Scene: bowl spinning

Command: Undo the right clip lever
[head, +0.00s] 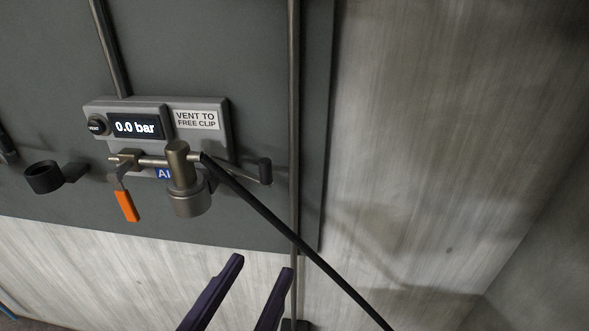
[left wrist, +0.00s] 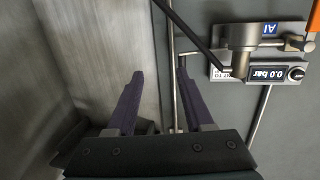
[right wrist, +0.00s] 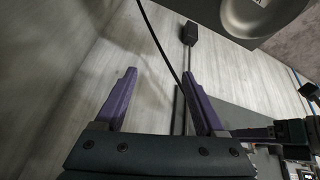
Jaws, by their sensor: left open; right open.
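A grey gauge block (head: 223,128) on the dark panel reads 0.0 bar and carries a label "VENT TO FREE CLIP". A metal coupling (head: 185,180) with a dark hose stands in front of it. A black-tipped lever (head: 265,171), apparently the right clip lever, sticks out right of the coupling. An orange-handled lever (head: 127,206) hangs on the left. My left gripper (head: 262,264) is open and empty, below the black-tipped lever and apart from it. In the left wrist view the gauge block (left wrist: 285,74) is right of the fingers. My right gripper (right wrist: 160,80) is open and empty.
The dark hose (head: 290,235) slants from the coupling to the lower right. A vertical pipe (head: 293,120) runs just right of the black-tipped lever. A black ring holder (head: 44,177) sits at the left. The pale wall (head: 430,130) at right is bare.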

